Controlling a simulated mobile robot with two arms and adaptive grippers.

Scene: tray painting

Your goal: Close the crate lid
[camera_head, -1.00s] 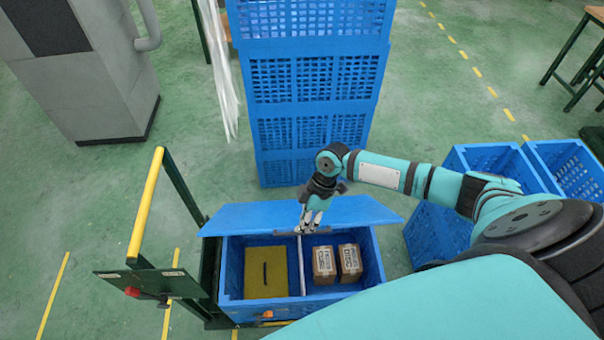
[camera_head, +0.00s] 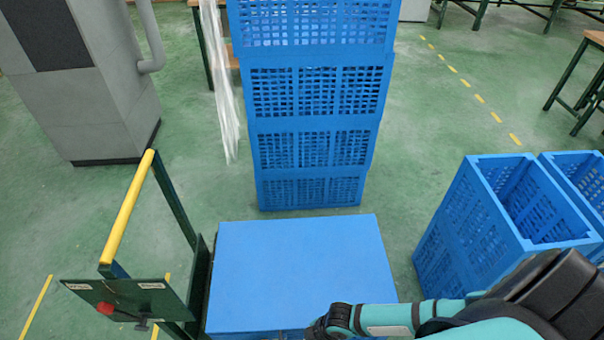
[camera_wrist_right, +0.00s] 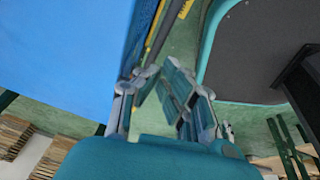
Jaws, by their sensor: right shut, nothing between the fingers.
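The blue crate lid (camera_head: 295,265) lies flat over the crate in the head view and hides the crate's contents. In the right wrist view, the lid (camera_wrist_right: 60,60) fills the upper left as a plain blue surface, with a darker blue crate wall (camera_wrist_right: 143,35) beside it. My right gripper (camera_wrist_right: 160,75) is shut and empty, close to the crate. In the head view my right wrist is low at the lid's front edge, and its fingers are hidden or cut off by the picture's bottom edge. My left gripper is not in view.
A green cart frame with a yellow handle (camera_head: 128,208) stands left of the crate. A tall stack of blue crates (camera_head: 313,140) rises behind it. Open empty blue crates (camera_head: 450,235) stand on the right. Green floor is free between them.

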